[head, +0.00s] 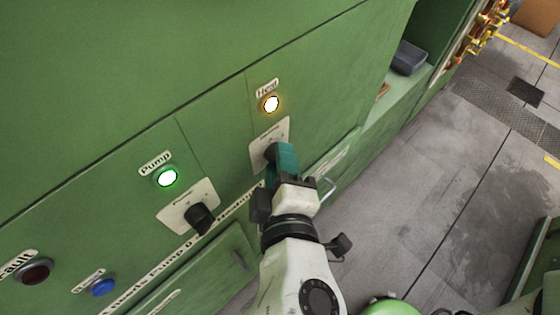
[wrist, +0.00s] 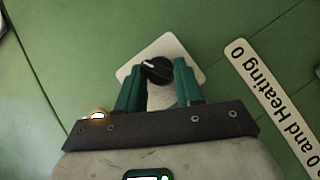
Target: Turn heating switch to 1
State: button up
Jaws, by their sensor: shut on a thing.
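The heating switch is a black round knob (wrist: 158,70) with a white pointer mark, on a pale plate (head: 268,132) under a lit lamp labelled Heat (head: 271,104). In the wrist view the mark lies slantwise on the picture-left part of the knob. My gripper (head: 277,156) is at the knob, with teal fingers on both sides of it in the wrist view (wrist: 157,73), shut on it. In the head view the fingers hide most of the knob. The position numbers on the plate cannot be read.
A similar black pump switch (head: 200,218) sits to the left, below a lit green Pump lamp (head: 167,177). A blue button (head: 103,287) and a dark red lamp (head: 35,271) are farther left. A handle (head: 326,189) is right of my gripper. Grey floor lies open at right.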

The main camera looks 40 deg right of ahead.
jog(key=shift+f, duration=0.15)
jog(key=o, duration=1)
jog(key=v, duration=1.1)
jog(key=shift+w, duration=0.1)
jog(key=w+d+f+g+y, duration=0.1)
jog(key=w+d+f+g, duration=0.3)
jog(key=f, duration=0.4)
jog(key=s+d+f+m+g+y, duration=0.3)
jog(key=d+f, duration=0.3)
jog(key=f, duration=0.4)
jog(key=s+d+f+m+g+y, duration=0.3)
jog(key=d+f+y, duration=0.2)
jog(key=f, duration=0.5)
jog(key=shift+d+f+m+g+b, duration=0.3)
jog(key=shift+d+g+b, duration=0.05)
jog(key=shift+d+g, duration=0.1)
